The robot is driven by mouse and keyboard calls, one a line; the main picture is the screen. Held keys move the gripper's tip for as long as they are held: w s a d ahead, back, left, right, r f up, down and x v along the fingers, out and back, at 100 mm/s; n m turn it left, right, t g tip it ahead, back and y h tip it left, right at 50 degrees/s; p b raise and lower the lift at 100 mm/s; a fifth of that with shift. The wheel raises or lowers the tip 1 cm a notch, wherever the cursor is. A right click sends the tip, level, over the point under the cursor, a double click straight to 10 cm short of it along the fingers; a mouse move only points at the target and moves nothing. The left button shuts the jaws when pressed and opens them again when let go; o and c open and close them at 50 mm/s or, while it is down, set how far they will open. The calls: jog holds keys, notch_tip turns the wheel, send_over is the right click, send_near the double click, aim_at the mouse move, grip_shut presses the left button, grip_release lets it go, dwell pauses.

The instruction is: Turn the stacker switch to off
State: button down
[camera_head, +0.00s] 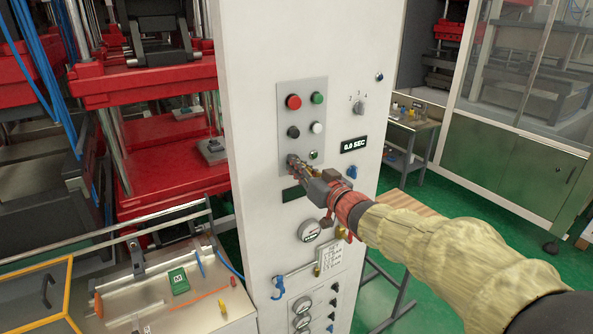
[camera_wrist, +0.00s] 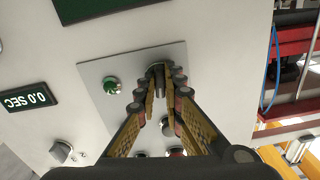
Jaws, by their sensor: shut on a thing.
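The stacker switch, as far as I can tell, is the small dark knob (camera_wrist: 157,72) on the grey control plate (camera_head: 321,95) of the white column. In the wrist view, which looks at the plate upside down, my gripper (camera_wrist: 159,82) has its fingertips closed around this knob. In the head view my gripper (camera_head: 295,163) reaches from the right to the plate's lower left corner, and its fingers hide the knob. Which way the knob points cannot be told. A small green part (camera_wrist: 112,86) sits beside the knob on the plate.
Above my gripper are a red button (camera_head: 293,102), a green button (camera_head: 317,98), a black button (camera_head: 293,132) and a white button (camera_head: 316,128). A numbered knob (camera_head: 358,107) and a time display (camera_head: 354,145) are to the right. Gauges (camera_head: 309,230) are below.

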jog(key=shift+f+n, duration=0.15)
jog(key=shift+n, duration=0.15)
jog(key=shift+b, duration=0.45)
jog(key=c, duration=2)
grip_release()
jog(key=shift+n, duration=0.3)
jog(key=shift+o, duration=0.8)
jog(key=shift+s+d, duration=0.1)
